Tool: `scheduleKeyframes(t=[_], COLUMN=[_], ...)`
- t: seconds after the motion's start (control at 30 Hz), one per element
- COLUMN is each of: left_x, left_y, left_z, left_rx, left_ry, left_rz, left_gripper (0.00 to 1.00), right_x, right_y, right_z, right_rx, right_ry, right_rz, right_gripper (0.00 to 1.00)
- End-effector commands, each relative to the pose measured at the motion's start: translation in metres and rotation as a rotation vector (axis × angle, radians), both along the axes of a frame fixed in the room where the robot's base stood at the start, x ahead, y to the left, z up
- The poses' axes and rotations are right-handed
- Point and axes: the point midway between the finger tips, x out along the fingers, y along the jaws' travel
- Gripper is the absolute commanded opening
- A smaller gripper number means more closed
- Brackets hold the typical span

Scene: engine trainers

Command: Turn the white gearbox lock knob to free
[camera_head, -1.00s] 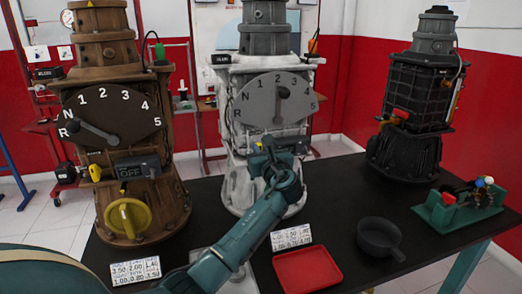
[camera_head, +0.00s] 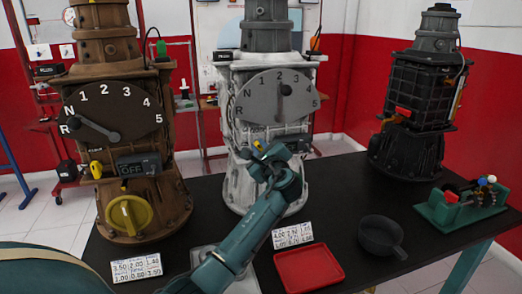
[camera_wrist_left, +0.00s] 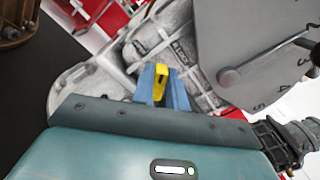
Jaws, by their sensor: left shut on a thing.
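The white gearbox (camera_head: 240,185) stands at the middle of the table, with a grey dial (camera_head: 262,92) marked N and numbers on its front. Its yellow lock knob (camera_head: 257,144) peeks out below the dial at my left gripper (camera_head: 264,149). In the left wrist view the knob (camera_wrist_left: 161,78) sits between the two blue fingers of that gripper (camera_wrist_left: 162,90), which is shut on it. A raised label (camera_wrist_left: 180,47) is on the white casing beside the knob. My gripper hides part of the front below the dial. My right gripper is not in view.
A brown gearbox (camera_head: 150,195) with a yellow handwheel stands at left, a black one (camera_head: 405,150) at back right. A red tray (camera_head: 308,268), a dark pan (camera_head: 381,232), a green fixture (camera_head: 462,205) and number cards (camera_head: 292,235) lie on the black table (camera_head: 340,190).

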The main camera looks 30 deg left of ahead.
Motion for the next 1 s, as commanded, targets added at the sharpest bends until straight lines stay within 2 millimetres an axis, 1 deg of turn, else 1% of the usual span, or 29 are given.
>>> scheduleKeyframes(t=[0.03,0.4,0.6,0.83,1.0], left_x=[-0.001,-0.002,-0.003,-0.003,-0.003], left_y=[0.000,0.001,0.002,0.002,0.002], left_z=[-0.003,-0.008,-0.010,-0.011,-0.011], left_rx=[-0.030,-0.259,-0.376,-0.483,-0.536], left_ry=[-0.033,-0.301,-0.436,-0.562,-0.624], left_rz=[0.000,0.000,0.000,0.000,0.001], left_gripper=[0.00,0.00,0.00,0.00,0.00], right_x=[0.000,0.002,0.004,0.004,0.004], right_y=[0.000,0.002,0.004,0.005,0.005], right_z=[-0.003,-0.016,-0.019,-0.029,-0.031], right_rx=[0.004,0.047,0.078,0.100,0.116], right_ry=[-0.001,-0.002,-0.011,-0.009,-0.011], right_rz=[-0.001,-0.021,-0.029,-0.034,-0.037], right_gripper=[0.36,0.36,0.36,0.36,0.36])
